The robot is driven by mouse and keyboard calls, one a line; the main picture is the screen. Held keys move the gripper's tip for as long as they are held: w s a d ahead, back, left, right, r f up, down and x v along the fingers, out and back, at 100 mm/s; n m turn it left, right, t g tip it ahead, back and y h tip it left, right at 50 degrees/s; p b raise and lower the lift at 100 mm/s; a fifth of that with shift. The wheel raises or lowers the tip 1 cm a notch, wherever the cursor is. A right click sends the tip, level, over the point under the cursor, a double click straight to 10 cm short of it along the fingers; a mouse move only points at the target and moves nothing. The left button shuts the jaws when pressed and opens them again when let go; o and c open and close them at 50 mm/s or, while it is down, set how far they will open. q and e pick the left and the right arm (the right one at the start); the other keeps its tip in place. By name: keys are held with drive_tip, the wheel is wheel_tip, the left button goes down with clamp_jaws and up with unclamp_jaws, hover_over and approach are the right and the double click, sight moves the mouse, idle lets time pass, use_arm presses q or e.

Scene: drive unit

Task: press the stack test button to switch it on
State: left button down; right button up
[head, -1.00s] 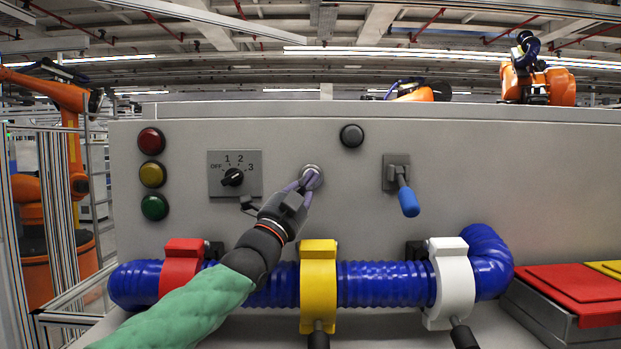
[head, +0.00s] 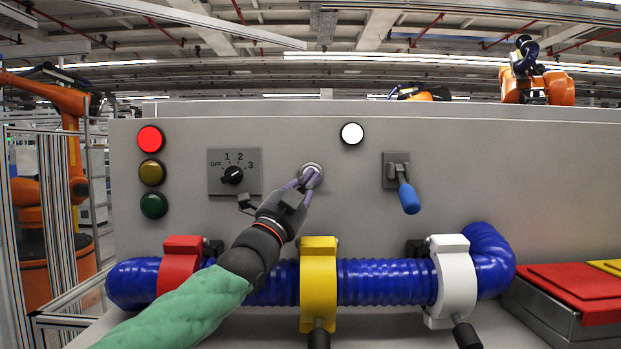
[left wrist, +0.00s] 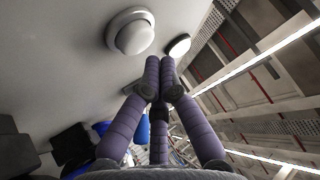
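A round pale metallic button (head: 312,169), which I take to be the stack test button, sits on the grey panel. It also shows in the left wrist view (left wrist: 131,33) as a domed cap on a wider collar. My left gripper (head: 307,181) has its purple fingers drawn together, with no object between them. In the head view the fingertips overlap the lower part of the button; in the left wrist view the fingertips (left wrist: 160,66) appear just beside it. I cannot tell whether they touch. My right gripper is out of view. A round lamp (head: 352,134) above right glows white.
The red lamp (head: 150,139) is lit; the yellow (head: 152,173) and green (head: 154,206) lamps are dark. A rotary switch (head: 232,176) and a blue-handled lever (head: 408,197) flank the button. Below runs a blue hose (head: 385,283) with red, yellow and white clamps.

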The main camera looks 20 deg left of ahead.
use_arm(q)
drive_tip(key=s+d+b, duration=0.1)
drive_tip(key=s+b, duration=0.4)
drive_tip(key=s, duration=0.1)
drive_tip(key=shift+d+b, duration=0.35)
